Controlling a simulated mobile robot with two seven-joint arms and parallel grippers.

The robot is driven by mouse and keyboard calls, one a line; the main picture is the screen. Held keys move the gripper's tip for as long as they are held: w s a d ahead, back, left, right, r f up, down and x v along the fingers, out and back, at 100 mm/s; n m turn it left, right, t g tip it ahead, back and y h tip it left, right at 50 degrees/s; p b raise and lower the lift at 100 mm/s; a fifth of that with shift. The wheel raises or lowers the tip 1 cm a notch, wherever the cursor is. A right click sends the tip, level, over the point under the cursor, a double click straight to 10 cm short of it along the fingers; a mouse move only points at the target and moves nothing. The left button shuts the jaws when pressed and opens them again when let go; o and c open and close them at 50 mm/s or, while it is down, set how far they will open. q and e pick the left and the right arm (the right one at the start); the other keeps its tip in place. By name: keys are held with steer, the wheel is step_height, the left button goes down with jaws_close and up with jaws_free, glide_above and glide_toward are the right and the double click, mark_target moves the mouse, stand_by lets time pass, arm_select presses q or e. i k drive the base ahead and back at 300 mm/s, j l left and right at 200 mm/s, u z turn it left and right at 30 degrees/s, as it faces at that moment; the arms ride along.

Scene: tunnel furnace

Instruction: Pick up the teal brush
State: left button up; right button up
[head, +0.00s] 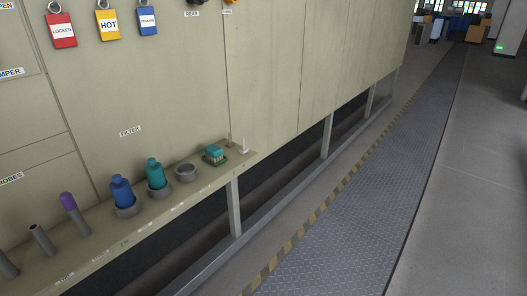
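The teal brush (213,153) sits near the right end of a narrow shelf in the head view. It has a teal top with pale bristles below, and it rests on a dark green holder. It is small in the picture. Neither of my grippers is in view, and nothing touches the brush.
The shelf (103,258) runs along a beige panel wall. Left of the brush stand an empty grey cup (186,173), a teal bottle (156,175), a blue bottle (121,191) and a purple-topped cylinder (73,213). Small upright pegs (243,147) stand right of it. A metal walkway (365,200) is clear.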

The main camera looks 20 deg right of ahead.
mark_target(213, 153)
steer(key=z, duration=0.3)
steer(key=u, duration=1.4)
steer(key=z, duration=1.4)
steer(key=i+l, duration=0.15)
steer(key=l, duration=0.2)
steer(key=i+l, duration=0.1)
steer(key=l, duration=0.25)
steer(key=i+l, duration=0.15)
steer(key=l, duration=0.2)
steer(key=i+l, duration=0.15)
steer(key=l, duration=0.2)
steer(key=i+l+u, duration=0.1)
steer(key=l, duration=0.25)
